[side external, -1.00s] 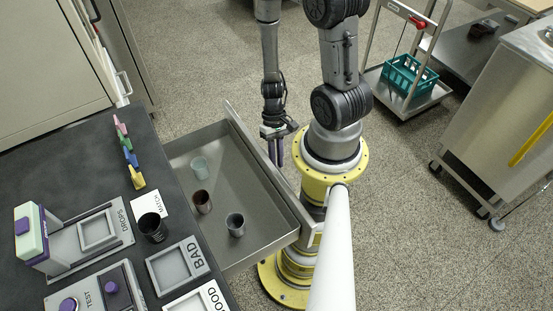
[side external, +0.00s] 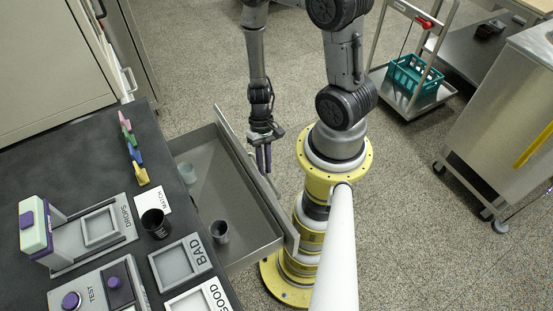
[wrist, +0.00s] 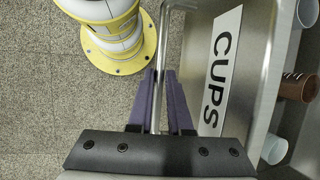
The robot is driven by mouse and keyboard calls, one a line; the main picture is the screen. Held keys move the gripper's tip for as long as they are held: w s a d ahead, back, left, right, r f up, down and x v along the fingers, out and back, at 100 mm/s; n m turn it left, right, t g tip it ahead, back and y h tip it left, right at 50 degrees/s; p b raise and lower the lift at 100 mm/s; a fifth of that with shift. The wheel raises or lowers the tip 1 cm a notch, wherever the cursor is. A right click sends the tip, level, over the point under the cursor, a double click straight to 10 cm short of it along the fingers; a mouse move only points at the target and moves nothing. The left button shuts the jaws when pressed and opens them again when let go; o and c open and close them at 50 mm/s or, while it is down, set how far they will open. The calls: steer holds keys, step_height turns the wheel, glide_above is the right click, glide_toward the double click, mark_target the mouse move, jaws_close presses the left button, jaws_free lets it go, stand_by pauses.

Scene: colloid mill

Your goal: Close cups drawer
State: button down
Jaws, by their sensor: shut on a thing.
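The cups drawer (side external: 225,195) is a grey metal drawer, partly pulled out from under the dark counter. Its front panel with the CUPS label (wrist: 219,70) shows in the wrist view. My gripper (side external: 264,166) is at the outer side of the drawer front, fingers down. In the wrist view its purple fingers (wrist: 165,98) are on both sides of the drawer's bar handle (wrist: 157,85), shut on it.
The counter (side external: 80,160) holds a black cup (side external: 155,223), small colored pieces (side external: 133,150) and labelled trays (side external: 180,262). A yellow round base (side external: 335,155) stands just right of the drawer. A cart with a teal crate (side external: 418,75) is far off; floor between is open.

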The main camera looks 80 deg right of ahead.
glide_toward(217, 202)
steer(key=x, duration=0.5)
steer(key=shift+s, duration=0.1)
steer(key=c, duration=0.8)
jaws_free()
steer(key=shift+c, duration=0.2)
steer(key=v, duration=1.3)
steer(key=shift+d+r, duration=0.2)
steer(key=shift+r, duration=0.1)
